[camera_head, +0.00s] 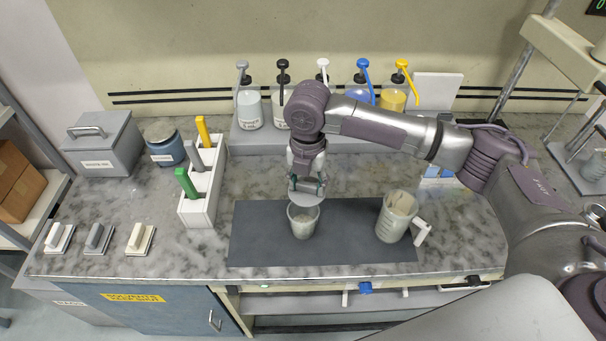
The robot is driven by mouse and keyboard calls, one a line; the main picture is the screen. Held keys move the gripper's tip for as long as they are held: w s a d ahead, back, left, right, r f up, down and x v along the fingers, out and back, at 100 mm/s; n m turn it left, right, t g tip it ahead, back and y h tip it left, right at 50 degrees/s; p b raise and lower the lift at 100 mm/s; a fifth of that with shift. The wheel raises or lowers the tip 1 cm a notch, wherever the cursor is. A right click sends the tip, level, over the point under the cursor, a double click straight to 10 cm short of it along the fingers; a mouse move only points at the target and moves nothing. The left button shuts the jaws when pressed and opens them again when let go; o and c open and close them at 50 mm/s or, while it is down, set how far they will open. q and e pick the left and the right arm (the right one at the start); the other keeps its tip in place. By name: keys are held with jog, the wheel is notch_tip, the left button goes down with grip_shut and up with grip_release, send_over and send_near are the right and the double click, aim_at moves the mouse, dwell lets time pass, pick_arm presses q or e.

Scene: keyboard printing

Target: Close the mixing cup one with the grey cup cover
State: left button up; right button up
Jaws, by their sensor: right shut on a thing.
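A translucent mixing cup (303,222) stands upright on the dark mat (260,238) and holds some pale material. My right gripper (307,187) points down just above it. It is shut on a light grey round disc, the grey cup cover (306,199), held over the back part of the cup's mouth. The cover hides part of the rim, and I cannot tell whether it touches it. My left gripper is not in view.
A beaker with a white handle (394,220) stands on the mat to the right. A white rack (200,205) with coloured handles stands left of the mat. Several pump bottles (249,108) line the back. Small handled blocks (140,239) lie at front left.

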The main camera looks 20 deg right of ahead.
aim_at(303, 198)
jog(key=n, duration=0.1)
jog(key=n+p, duration=0.1)
jog(key=n, duration=0.3)
jog(key=shift+w+a+f, duration=0.15)
jog(key=shift+w+a, duration=0.05)
jog(key=shift+w, duration=0.05)
jog(key=n, duration=0.1)
jog(key=n+p, duration=0.1)
jog(key=n, duration=0.1)
jog(key=shift+w+a+f, duration=0.1)
jog(key=shift+w+f, duration=0.05)
jog(key=shift+f, duration=0.25)
jog(key=shift+w+f+n, duration=0.1)
jog(key=shift+f+n, duration=0.15)
jog(key=shift+n, duration=0.65)
pick_arm(q)
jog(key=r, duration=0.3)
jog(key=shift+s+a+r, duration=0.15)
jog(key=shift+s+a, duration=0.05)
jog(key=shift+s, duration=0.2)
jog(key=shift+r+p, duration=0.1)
jog(key=shift+p, duration=0.25)
pick_arm(e)
jog(key=shift+r, duration=0.1)
jog(key=shift+f+b, duration=1.05)
jog(key=shift+f, duration=1.55)
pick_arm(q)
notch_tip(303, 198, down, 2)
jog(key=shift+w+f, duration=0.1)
